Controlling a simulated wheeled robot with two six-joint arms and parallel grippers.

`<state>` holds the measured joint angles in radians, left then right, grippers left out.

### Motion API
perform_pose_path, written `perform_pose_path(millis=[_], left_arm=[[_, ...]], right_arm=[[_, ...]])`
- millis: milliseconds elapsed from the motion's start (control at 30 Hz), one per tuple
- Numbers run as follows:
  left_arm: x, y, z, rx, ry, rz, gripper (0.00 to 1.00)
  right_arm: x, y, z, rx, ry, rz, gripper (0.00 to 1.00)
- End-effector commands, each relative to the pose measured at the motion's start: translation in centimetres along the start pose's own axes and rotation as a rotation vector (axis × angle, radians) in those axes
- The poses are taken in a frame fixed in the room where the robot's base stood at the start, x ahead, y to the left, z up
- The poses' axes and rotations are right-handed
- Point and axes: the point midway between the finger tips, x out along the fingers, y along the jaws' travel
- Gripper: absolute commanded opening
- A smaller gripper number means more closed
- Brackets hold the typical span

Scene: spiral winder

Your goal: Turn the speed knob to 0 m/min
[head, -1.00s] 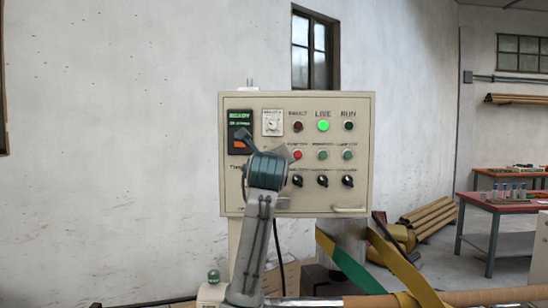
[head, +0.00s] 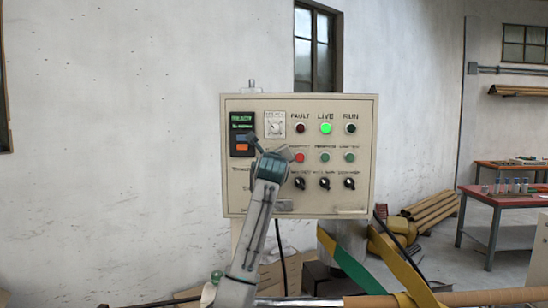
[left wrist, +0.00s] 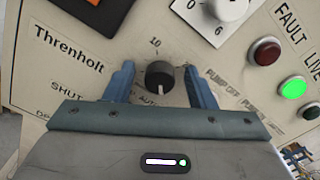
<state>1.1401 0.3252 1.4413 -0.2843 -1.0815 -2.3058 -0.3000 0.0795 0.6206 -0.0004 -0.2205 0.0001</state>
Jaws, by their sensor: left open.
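A dark round knob (left wrist: 159,75) with a white pointer line sits on the beige control panel (left wrist: 60,60). Its pointer aims down in the left wrist view, and a "10" is printed above it. My left gripper (left wrist: 160,82) is open, with one blue finger on each side of the knob; whether they touch it I cannot tell. In the head view my left gripper (head: 269,148) covers this knob. A white dial (left wrist: 226,8) with "0" and "6" sits just beyond it and also shows in the head view (head: 275,125). My right gripper is out of view.
Red and green lamps (head: 325,128) and buttons lie right of the gripper, with black selector knobs (head: 325,184) below. A dark display (head: 242,134) is at the panel's upper left. Green and yellow straps (head: 345,262) hang below.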

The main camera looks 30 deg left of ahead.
Motion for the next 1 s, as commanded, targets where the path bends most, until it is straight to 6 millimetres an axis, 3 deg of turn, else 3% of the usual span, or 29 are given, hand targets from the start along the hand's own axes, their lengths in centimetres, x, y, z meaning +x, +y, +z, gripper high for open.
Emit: perform_pose_path(millis=[100, 333, 667, 1000], left_arm=[[-0.02, 0.02, -0.01, 0.0, 0.0, 0.0, 0.5], [-0.03, 0.02, -0.01, 0.0, 0.0, 0.0, 0.05], [-0.02, 0.03, -0.01, -0.038, 0.001, 0.001, 0.06], [0.0, 0.11, -0.06, -0.26, 0.002, 0.002, 0.06]], right_arm=[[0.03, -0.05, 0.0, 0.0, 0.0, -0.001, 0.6], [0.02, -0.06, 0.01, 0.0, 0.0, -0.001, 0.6], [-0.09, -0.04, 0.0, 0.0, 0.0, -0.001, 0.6], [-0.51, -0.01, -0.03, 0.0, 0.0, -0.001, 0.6]])
